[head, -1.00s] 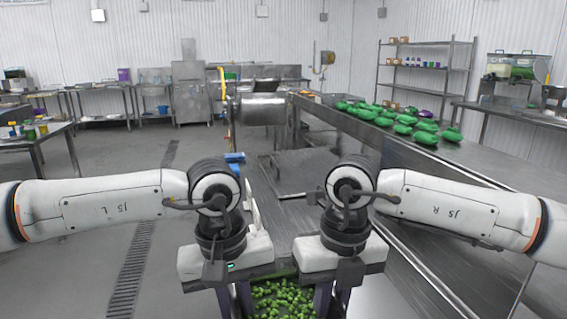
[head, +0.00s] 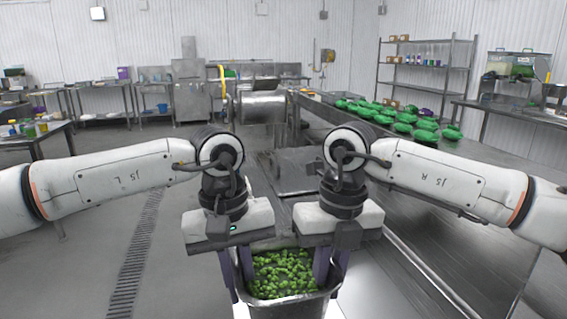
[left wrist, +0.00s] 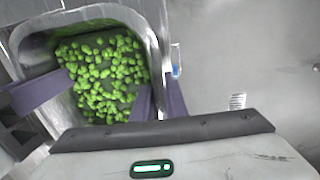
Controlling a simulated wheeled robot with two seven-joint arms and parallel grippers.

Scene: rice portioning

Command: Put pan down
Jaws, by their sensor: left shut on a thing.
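The pan (head: 290,308) is a deep metal container at the bottom centre of the head view. It holds many small green vegetables (head: 283,272). It also shows in the left wrist view (left wrist: 98,13), with the vegetables inside. My left gripper (head: 238,270) is shut on the pan's left wall, its purple fingers on either side. My right gripper (head: 331,266) is at the opposite wall, its purple fingers straddling it and apparently shut on it. The pan looks roughly level. Its underside is hidden, so I cannot tell whether it touches anything below.
A long metal table (head: 425,235) runs along the right, with several green bags (head: 405,120) at its far end. A metal machine (head: 262,108) stands ahead. A floor drain (head: 137,245) lies at left, where the floor is mostly clear.

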